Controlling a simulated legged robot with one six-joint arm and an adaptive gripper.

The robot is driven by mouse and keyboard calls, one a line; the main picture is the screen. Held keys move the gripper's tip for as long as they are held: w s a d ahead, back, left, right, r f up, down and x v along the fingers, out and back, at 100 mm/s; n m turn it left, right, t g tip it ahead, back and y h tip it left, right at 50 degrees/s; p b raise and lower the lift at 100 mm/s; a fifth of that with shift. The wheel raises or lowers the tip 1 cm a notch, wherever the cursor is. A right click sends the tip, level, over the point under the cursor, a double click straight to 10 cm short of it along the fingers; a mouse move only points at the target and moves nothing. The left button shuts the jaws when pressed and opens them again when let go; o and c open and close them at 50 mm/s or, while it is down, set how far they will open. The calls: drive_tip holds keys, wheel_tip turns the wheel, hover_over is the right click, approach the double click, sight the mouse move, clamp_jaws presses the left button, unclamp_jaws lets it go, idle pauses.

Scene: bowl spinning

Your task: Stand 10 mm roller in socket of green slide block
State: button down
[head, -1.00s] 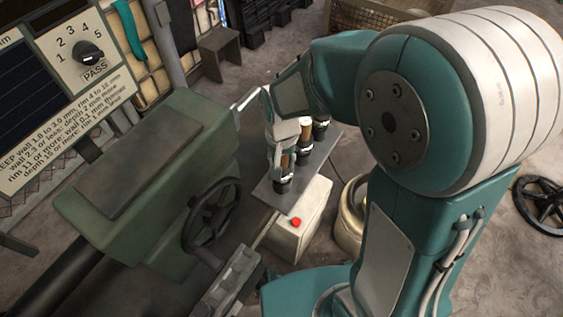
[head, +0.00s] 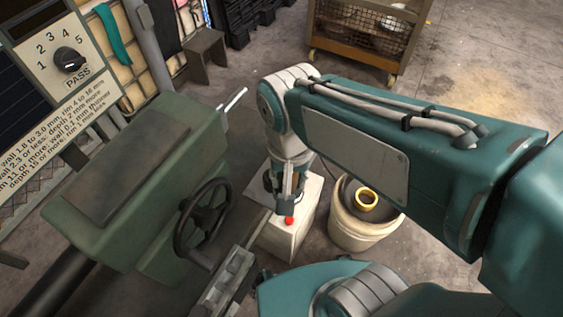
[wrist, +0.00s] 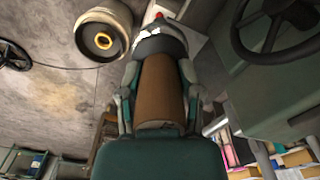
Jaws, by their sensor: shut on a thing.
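My gripper (head: 287,185) hangs upright, just above and behind the red button on the white box in the head view. In the wrist view, my gripper (wrist: 157,100) is shut on the roller tool by its brown handle (wrist: 160,88). The dark collar and pale end of the roller tool lie beyond the fingertips. Its size cannot be read. In the head view, the tool is hard to make out between the fingers. A grey metal slide (head: 230,278) lies at the lower middle. I cannot tell a green slide block or its socket apart.
The green machine (head: 135,175) with its dark handwheel (head: 203,215) stands left of my gripper. The white box (head: 285,235) bears a red button (head: 289,220). A pale bucket (head: 365,230) with a yellow ring stands right. A wire-sided cart (head: 365,35) stands behind on open floor.

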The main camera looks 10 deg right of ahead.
drive_tip(key=shift+s+r, duration=0.25)
drive_tip(key=shift+s, duration=0.25)
drive_tip(key=shift+r, duration=2.25)
